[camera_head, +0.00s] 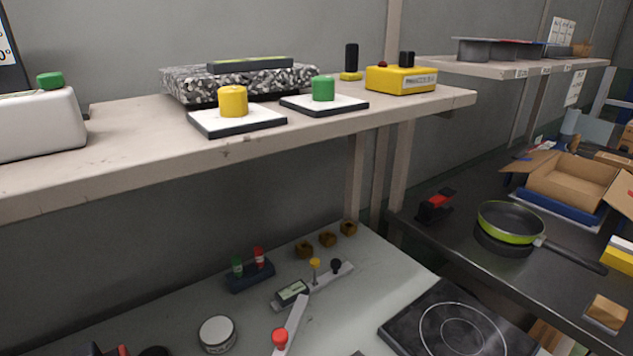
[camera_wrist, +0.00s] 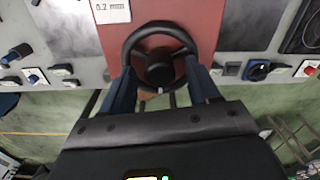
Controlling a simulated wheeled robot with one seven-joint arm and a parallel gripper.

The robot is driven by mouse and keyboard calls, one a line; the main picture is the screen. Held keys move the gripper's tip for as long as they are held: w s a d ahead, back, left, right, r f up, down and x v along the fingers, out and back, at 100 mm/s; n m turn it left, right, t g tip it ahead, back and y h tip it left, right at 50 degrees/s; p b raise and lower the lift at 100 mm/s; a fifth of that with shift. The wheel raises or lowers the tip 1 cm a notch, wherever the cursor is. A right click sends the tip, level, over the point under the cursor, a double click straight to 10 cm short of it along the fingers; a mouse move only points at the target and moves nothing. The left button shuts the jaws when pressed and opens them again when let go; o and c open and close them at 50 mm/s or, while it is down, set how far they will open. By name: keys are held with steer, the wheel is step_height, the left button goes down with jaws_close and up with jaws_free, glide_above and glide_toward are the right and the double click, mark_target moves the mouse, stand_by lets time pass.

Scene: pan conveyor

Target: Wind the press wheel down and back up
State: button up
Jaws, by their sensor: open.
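The press wheel (camera_wrist: 160,37), a dark round handwheel with a central hub, shows in the wrist view in front of a red panel. My gripper (camera_wrist: 160,74) is open, with its two blue fingers reaching up to the lower left and lower right of the wheel. The hub shows between the fingers. The fingertips overlap the rim in the picture; I cannot tell whether they touch it. Neither the wheel nor my gripper shows in the head view.
In the wrist view a white "0.2 mm" label (camera_wrist: 111,11) sits above the wheel at left. The head view shows a shelf (camera_head: 130,157) above a pale bench and a pan (camera_head: 511,222).

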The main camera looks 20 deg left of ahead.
step_height(320, 180, up, 8)
steer(key=shift+f, duration=0.1)
stand_by(0.4)
